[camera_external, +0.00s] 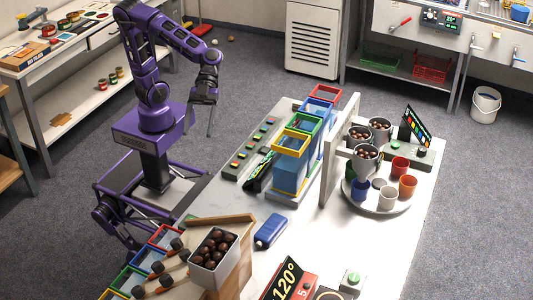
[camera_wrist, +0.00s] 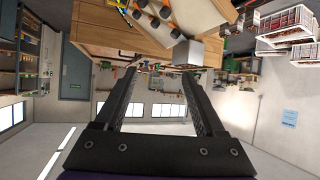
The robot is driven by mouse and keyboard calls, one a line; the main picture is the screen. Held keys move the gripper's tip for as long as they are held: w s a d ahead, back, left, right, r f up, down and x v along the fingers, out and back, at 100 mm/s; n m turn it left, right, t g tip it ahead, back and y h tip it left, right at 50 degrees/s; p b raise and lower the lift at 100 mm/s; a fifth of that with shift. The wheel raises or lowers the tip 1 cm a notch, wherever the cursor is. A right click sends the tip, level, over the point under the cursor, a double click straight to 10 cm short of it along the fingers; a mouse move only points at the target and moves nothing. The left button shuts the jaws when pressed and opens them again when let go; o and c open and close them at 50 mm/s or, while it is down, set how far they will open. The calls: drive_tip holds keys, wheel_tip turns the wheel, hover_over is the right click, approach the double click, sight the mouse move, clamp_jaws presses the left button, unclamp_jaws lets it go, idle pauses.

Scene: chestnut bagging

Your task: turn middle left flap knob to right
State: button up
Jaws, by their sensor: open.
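Dark flap knobs stand in a row at the front left in the external view, on wooden pieces beside the colored frames. The middle left knob (camera_external: 157,267) sits between a knob nearer the bottom edge (camera_external: 138,291) and one farther back (camera_external: 176,243). Its exact turn cannot be told at this size. My gripper (camera_external: 211,122) hangs high beyond the knobs, well apart from them, with its fingers pointing down. In the wrist view my gripper (camera_wrist: 158,75) is open and empty. Several knobs show at the top of that view, upside down and small.
A metal bin of chestnuts (camera_external: 214,247) stands just right of the knobs. A blue bottle (camera_external: 271,231) lies on the white table (camera_external: 300,249). Colored-rim bag stands (camera_external: 291,142) and a round tray of cups (camera_external: 377,205) are farther right.

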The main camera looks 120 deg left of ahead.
drive_tip(key=s+m+g, duration=0.1)
drive_tip(key=s+g, duration=0.2)
drive_tip(key=s, duration=0.1)
drive_tip(key=w+d+r+m+t+h, duration=0.25)
drive_tip(key=w+r, duration=0.25)
drive_tip(key=r, duration=0.4)
drive_tip(key=w+d+r+m+t+h, duration=0.1)
drive_tip(key=w+d+r+m+t, duration=0.3)
drive_tip(key=r, duration=0.5)
drive_tip(key=w+a+r+t+y+p, duration=0.1)
drive_tip(key=w+r+t, duration=0.4)
drive_tip(key=w+r, duration=0.4)
drive_tip(key=w+d+f+t+y, duration=0.1)
drive_tip(key=w+f+t+y, duration=0.15)
drive_tip(key=w+y, duration=0.4)
drive_tip(key=m+g+y+p, duration=0.2)
drive_tip(key=m+g+y, duration=0.7)
drive_tip(key=m, duration=0.5)
approach(184, 252)
drive_tip(key=shift+n+g+h, duration=0.25)
drive_tip(key=shift+g+h, duration=0.35)
drive_tip(key=b+x, duration=0.1)
drive_tip(key=x, duration=0.2)
drive_tip(key=b+x, duration=0.1)
drive_tip(key=x, duration=0.2)
drive_tip(key=a+b+x, duration=0.1)
drive_tip(key=x, duration=0.2)
drive_tip(key=shift+w+b, duration=0.35)
drive_tip(key=shift+w, duration=0.1)
